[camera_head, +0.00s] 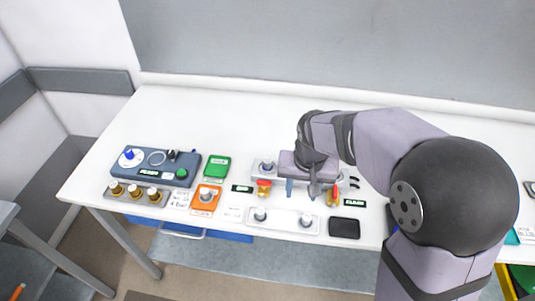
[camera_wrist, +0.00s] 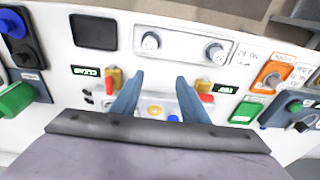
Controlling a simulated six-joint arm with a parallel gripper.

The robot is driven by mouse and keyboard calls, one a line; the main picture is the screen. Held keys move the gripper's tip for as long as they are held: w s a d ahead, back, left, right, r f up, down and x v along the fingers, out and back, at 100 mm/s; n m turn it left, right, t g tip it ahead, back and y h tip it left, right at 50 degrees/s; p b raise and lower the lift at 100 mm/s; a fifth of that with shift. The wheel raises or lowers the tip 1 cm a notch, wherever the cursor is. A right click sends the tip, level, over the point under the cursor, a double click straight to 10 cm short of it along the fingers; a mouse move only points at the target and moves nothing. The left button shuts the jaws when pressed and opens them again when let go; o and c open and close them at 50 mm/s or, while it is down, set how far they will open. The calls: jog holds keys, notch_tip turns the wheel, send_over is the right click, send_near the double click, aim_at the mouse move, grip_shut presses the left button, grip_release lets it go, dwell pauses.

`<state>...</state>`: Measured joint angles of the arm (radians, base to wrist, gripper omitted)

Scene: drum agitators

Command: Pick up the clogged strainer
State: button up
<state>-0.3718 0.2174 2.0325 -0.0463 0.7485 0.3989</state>
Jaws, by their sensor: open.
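I cannot tell for sure which part is the clogged strainer. My gripper (camera_head: 301,189) is open and empty above a pale grey unit, its fingers pointing down. In the wrist view my gripper (camera_wrist: 160,76) has its two blue-grey fingers apart, with the unit (camera_wrist: 160,99) partly between them, bearing a yellow disc and a blue disc. Red-and-yellow pieces (camera_head: 264,188) stand at both ends of the unit. A white tray (camera_head: 283,227) in front holds two metal round-topped parts. An orange holder (camera_head: 206,202) to the left carries one similar metal part. My arm hides part of the unit.
A green holder (camera_head: 216,166) and a black pad (camera_head: 344,228) lie nearby. The back of the table (camera_head: 210,110) is clear.

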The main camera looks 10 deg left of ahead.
aim_at(268, 161)
jog(key=w+a+r+n+t+y+p, duration=0.1)
jog(key=w+a+r+n+t, duration=0.25)
jog(key=w+a, duration=0.55)
jog(key=shift+m+g, duration=0.25)
jog(key=shift+g, duration=0.2)
jog(key=shift+a+p+x, duration=0.2)
jog(key=shift+p+x, duration=0.8)
jog(key=shift+x, duration=0.8)
jog(key=shift+a+p+x, duration=0.25)
jog(key=shift+p+x, duration=0.75)
jog(key=shift+x, duration=0.85)
jog(key=shift+r, duration=0.1)
grip_shut()
